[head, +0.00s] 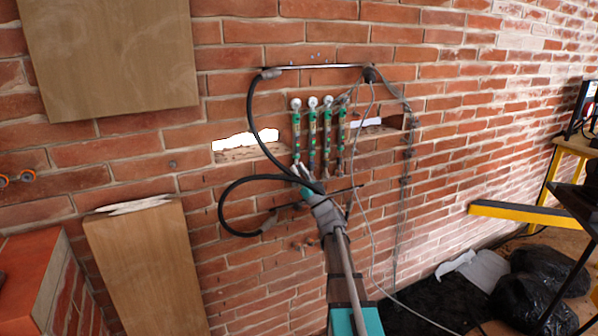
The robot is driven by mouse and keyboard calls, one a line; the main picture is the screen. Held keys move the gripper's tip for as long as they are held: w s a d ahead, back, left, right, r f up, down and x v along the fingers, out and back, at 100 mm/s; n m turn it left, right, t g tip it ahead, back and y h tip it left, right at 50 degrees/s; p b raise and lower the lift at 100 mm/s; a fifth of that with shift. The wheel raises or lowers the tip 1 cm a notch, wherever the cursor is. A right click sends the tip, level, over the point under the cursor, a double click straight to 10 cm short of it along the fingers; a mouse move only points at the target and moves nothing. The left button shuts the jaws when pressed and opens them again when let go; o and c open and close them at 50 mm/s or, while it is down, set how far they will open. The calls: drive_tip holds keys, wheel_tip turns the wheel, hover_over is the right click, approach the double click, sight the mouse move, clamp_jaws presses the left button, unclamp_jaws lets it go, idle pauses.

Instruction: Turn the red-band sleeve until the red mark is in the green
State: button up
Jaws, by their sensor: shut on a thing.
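My gripper (300,168) reaches up from below to the lower ends of the rods at the left of the row. It is shut on a sleeve there, but the jaws and hoses hide most of the contact. The view is too small to tell which sleeve has the red band, or where the red mark lies relative to the green.
Black hoses (252,112) loop left of my gripper, and thin grey cables (372,200) hang to its right. Wooden boards (150,270) stand at left. A yellow beam (520,213) and black bags (545,285) are at right.

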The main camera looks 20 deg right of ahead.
drive_tip(key=shift+m+t+h, duration=0.3)
drive_tip(key=shift+m+h, duration=0.2)
drive_tip(key=shift+h, duration=0.4)
clamp_jaws()
drive_tip(key=shift+a+m+t+h, duration=0.25)
drive_tip(key=shift+m+h, duration=0.35)
drive_tip(key=shift+h, duration=0.9)
drive_tip(key=shift+m+t+h, duration=0.35)
drive_tip(key=shift+m+h, duration=0.25)
drive_tip(key=shift+h, duration=0.9)
drive_tip(key=shift+m+h, duration=1.1)
drive_tip(key=shift+h, duration=1.5)
drive_tip(key=shift+m+h, duration=0.3)
drive_tip(key=shift+h, duration=0.4)
drive_tip(key=o, duration=0.8)
unclamp_jaws()
drive_tip(key=shift+n+y, duration=0.7)
drive_tip(key=shift+y, duration=0.9)
